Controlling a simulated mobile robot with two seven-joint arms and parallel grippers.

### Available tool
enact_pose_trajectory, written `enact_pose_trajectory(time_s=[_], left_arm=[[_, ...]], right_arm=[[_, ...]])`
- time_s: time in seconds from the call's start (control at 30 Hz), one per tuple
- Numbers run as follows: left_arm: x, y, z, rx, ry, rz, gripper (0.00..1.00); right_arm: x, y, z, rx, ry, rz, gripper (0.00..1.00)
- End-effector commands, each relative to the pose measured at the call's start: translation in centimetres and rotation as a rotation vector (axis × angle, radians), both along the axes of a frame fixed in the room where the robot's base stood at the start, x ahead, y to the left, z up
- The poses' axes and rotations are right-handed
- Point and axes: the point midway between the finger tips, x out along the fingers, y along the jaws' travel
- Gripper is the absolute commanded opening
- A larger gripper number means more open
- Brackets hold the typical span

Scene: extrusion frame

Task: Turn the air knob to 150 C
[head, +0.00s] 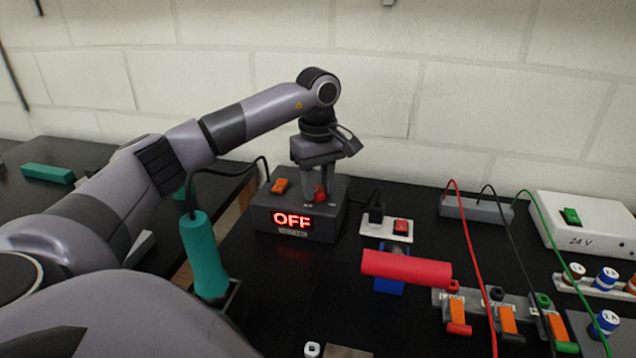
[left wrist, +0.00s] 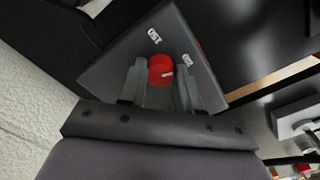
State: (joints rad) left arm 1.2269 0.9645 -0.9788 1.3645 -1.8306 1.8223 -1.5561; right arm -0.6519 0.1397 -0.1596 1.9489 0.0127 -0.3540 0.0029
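The dark control box (head: 262,217) stands on the black bench, its front display reading OFF in red. The red air knob (head: 320,193) is on its top. In the left wrist view the knob (left wrist: 160,69) has a white pointer mark facing right. A 150 label (left wrist: 154,36) is printed above the knob, and another label (left wrist: 188,60), too small to read surely, is to its right. My left gripper (head: 319,194) points down with one finger on each side of the knob; narrow gaps seem to show, so it looks open around it. My right gripper is not in view.
An orange switch (head: 280,185) sits on the box top. A teal hot-air handle (head: 204,258) with a black cable stands left of the box. A power strip with a red switch (head: 401,227), a red cylinder (head: 405,268) and a 24 V supply (head: 590,240) are to the right.

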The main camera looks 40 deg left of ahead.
Motion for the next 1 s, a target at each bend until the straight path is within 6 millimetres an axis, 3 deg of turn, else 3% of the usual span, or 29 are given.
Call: enact_pose_trajectory(time_s=[0.47, 1.0], left_arm=[[0.0, 0.0, 0.2, 0.001, 0.003, 0.083, 0.03], [0.0, 0.1, 0.2, 0.001, 0.002, 0.548, 0.03]], right_arm=[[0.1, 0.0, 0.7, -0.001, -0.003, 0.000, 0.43], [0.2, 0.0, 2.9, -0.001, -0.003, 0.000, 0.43]])
